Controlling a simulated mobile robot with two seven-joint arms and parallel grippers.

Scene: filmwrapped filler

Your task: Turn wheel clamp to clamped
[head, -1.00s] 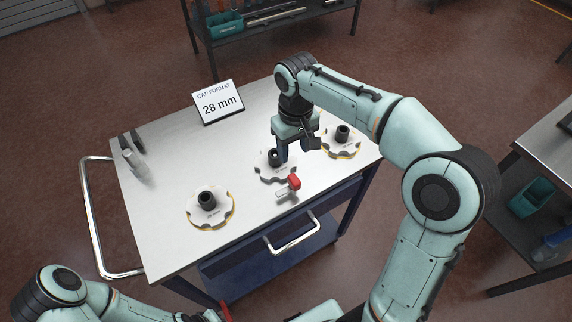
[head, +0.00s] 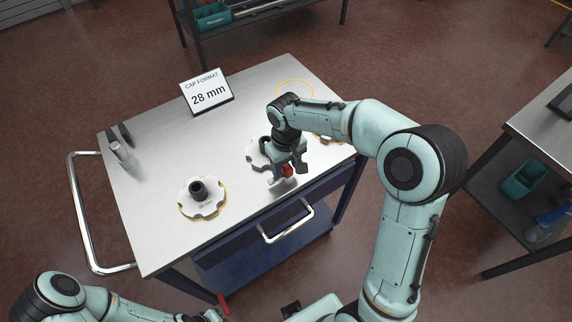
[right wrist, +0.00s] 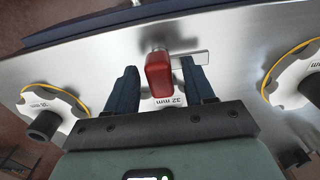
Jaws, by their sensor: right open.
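The clamp's red handle (head: 287,170) stands near the front edge of the table, just in front of the middle notched wheel (head: 256,153). My right gripper (head: 284,174) is low over it. In the right wrist view the red handle (right wrist: 159,72) stands between the two open fingers of my right gripper (right wrist: 160,84), with gaps on both sides. A flat metal piece (right wrist: 190,59) extends to the right beside the handle. The wheel marked 32 mm (right wrist: 170,101) shows partly between the fingers; the rest is hidden. My left gripper is out of view.
Another notched wheel with a dark hub (head: 203,197) lies at the left front. A third (head: 328,140) is partly hidden by my right arm.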

